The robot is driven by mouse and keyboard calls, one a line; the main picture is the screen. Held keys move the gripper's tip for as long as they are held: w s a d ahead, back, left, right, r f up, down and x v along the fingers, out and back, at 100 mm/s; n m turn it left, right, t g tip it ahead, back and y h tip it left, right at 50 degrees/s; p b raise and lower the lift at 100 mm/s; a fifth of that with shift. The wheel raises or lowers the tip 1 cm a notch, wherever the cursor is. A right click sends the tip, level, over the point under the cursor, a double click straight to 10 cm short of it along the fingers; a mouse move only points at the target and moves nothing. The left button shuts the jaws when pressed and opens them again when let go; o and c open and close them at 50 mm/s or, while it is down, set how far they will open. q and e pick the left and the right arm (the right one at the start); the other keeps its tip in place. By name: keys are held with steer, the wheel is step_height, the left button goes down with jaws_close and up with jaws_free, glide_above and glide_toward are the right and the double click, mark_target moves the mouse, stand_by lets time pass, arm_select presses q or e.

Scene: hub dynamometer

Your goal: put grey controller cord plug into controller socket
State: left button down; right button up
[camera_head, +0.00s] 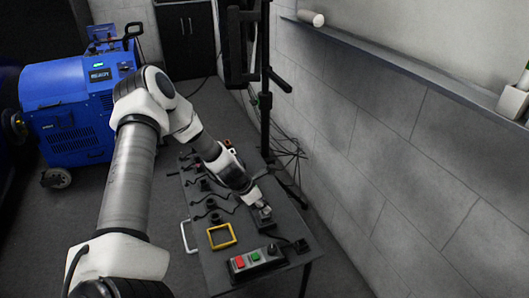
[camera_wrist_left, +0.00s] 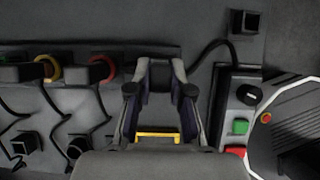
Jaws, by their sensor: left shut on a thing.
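My left gripper (camera_head: 263,209) reaches down over the dark table and is shut. In the left wrist view its fingers (camera_wrist_left: 161,73) close on a dark piece, which I take to be the cord plug. Its colour and prongs are hidden. A black cord (camera_wrist_left: 207,48) curves from beside the fingers to the controller box (camera_wrist_left: 225,100). That box (camera_head: 236,272) has a red button, a green button and a black knob. A black square block (camera_head: 302,246) stands beside it and also shows in the wrist view (camera_wrist_left: 245,22). I cannot tell which part is the controller socket. My right gripper is not in view.
A yellow frame (camera_head: 221,236) lies left of the controller box. Several black plugs and sockets with cords line the table's left side. A black stand (camera_head: 265,90) rises behind the table, near the grey wall (camera_head: 400,170). A blue machine (camera_head: 70,115) stands back left.

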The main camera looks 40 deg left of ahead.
arm_select(q)
steer(key=c, duration=1)
jaws_free()
steer(key=shift+f, duration=0.1)
